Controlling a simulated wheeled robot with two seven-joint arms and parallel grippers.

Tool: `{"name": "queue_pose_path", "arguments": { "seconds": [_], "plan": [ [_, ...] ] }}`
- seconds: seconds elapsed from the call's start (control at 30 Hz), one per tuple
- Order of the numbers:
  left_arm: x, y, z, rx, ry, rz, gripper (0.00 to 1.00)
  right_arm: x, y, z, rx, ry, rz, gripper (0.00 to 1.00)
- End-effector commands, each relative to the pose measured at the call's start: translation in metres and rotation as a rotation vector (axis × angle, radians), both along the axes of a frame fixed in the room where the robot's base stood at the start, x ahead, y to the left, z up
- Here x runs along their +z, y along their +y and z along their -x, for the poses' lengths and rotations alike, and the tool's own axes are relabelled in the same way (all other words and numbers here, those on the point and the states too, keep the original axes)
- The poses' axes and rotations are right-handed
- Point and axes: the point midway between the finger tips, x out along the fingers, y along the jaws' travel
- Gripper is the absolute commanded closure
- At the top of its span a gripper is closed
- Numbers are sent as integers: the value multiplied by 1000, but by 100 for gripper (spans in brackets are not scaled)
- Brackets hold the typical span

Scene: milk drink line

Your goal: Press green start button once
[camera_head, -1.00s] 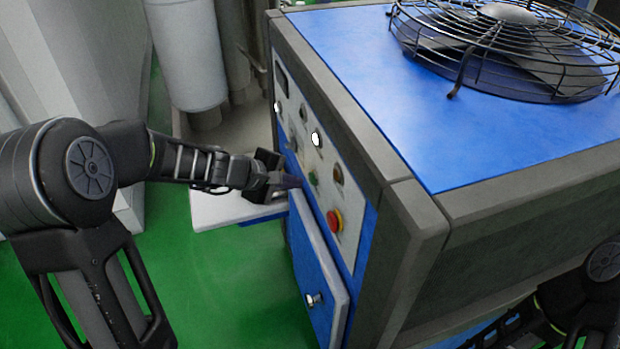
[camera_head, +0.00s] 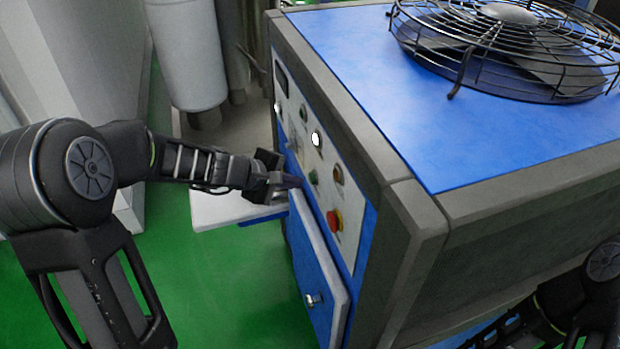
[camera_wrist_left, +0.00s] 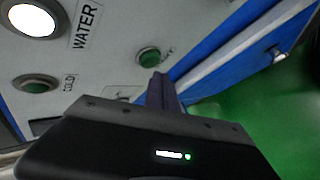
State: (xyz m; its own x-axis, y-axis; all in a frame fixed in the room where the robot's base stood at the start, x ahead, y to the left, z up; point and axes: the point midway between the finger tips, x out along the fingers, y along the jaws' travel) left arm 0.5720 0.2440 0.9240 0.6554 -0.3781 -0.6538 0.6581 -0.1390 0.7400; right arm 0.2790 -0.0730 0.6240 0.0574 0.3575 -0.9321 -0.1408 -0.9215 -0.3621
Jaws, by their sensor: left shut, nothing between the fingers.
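The green start button (camera_head: 313,177) is on the grey control panel of the blue machine. It also shows in the left wrist view (camera_wrist_left: 149,57), a short way beyond my fingertips, with a small blurred label beside it. My left gripper (camera_head: 297,183) is shut and empty, its fingers pointing at the panel just left of the button. In the left wrist view the closed fingertips (camera_wrist_left: 160,82) are close to the button, with a small gap visible between them in the picture. Of my right arm only links show at the lower right; its gripper is out of view.
A red emergency knob (camera_head: 334,220) sits below the green button. A lit white WATER button (camera_wrist_left: 32,20) and a green COLD button (camera_wrist_left: 36,84) share the panel. A blue door (camera_head: 312,270) projects below the panel. A caged fan (camera_head: 505,50) tops the machine.

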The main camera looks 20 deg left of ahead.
Motion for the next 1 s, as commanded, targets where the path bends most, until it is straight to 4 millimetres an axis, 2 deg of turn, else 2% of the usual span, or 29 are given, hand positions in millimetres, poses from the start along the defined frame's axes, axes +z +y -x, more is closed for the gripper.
{"name": "queue_pose_path", "arguments": {
  "seconds": [1.0],
  "plan": [
    [0, -7, -5, 0, 0, 0, 100, -4, 0, 0, 0, 0, 0, 39]
  ]
}}
